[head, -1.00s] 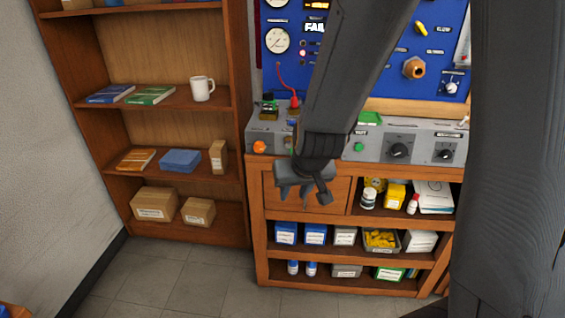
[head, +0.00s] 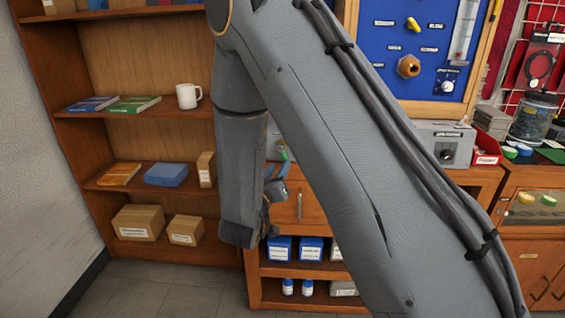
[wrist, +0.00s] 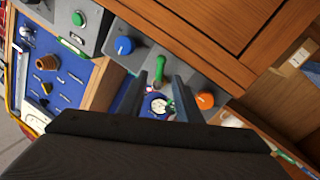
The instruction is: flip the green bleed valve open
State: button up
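The green bleed valve (wrist: 159,68) shows in the wrist view as a small green lever on the grey console. It lies between a blue knob (wrist: 124,46) and an orange knob (wrist: 205,99). My gripper (wrist: 160,80) is open, with one dark finger on each side of the lever in the picture. I see no contact, and the distance left to the lever is hard to tell. In the head view my own arm hides most of the console, and a small bit of green (head: 281,151) shows beside my wrist.
The blue panel (head: 383,70) with a brass fitting (head: 409,66) stands behind the console. A green button (wrist: 78,18) is on another console part. A wooden cabinet (head: 307,208) is below. A bookshelf (head: 90,115) with a white mug (head: 188,95) stands at left.

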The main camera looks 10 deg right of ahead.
aim_at(284, 158)
jog(key=x, duration=0.6)
jog(key=shift+w+d+p, duration=0.1)
jog(key=shift+p, duration=0.25)
grip_shut()
